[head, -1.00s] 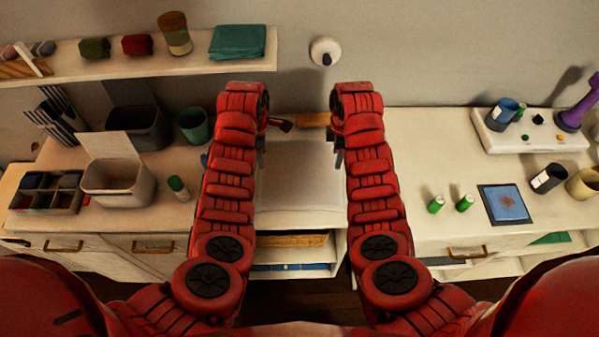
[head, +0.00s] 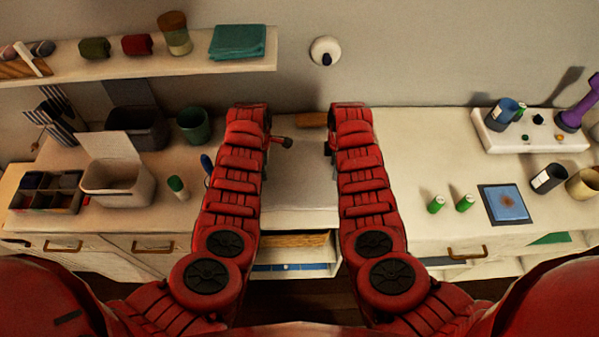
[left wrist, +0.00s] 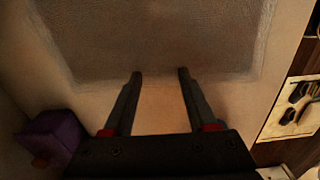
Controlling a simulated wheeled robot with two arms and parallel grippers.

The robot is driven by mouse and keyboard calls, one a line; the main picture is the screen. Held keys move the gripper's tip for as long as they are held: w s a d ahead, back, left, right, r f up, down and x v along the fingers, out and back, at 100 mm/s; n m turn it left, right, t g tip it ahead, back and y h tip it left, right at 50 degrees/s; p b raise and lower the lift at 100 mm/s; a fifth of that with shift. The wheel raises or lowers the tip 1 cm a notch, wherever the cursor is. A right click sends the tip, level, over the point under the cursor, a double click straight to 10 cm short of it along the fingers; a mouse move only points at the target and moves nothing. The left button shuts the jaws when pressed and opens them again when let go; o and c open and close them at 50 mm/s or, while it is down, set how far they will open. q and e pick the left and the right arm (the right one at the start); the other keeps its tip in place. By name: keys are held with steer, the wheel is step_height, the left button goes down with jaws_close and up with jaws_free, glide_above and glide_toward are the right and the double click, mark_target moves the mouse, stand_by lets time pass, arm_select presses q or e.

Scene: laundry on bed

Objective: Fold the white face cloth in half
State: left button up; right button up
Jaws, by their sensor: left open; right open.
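The white face cloth (head: 301,190) lies flat on the counter between my two arms in the head view, its sides partly hidden by them. In the left wrist view the cloth (left wrist: 150,38) is a shaded, greyish sheet with a straight edge just beyond the fingertips. My left gripper (left wrist: 160,74) is open and empty, its fingertips near that edge; I cannot tell whether they touch it. In the head view my left gripper (head: 266,165) is mostly hidden behind its arm. My right gripper (head: 330,152) is open at the right side of the cloth, partly hidden by its arm.
A purple block (left wrist: 50,137) stands near my left gripper. A wooden-handled item (head: 311,120) lies behind the cloth.

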arm_select(q)
steer(key=shift+f, duration=0.2)
arm_select(e)
steer(key=shift+f, duration=0.25)
arm_select(q)
steer(key=shift+r, duration=0.1)
arm_select(e)
steer(key=shift+r, duration=0.1)
arm_select(q)
steer(key=shift+s, duration=0.1)
jaws_close()
arm_select(e)
jaws_close()
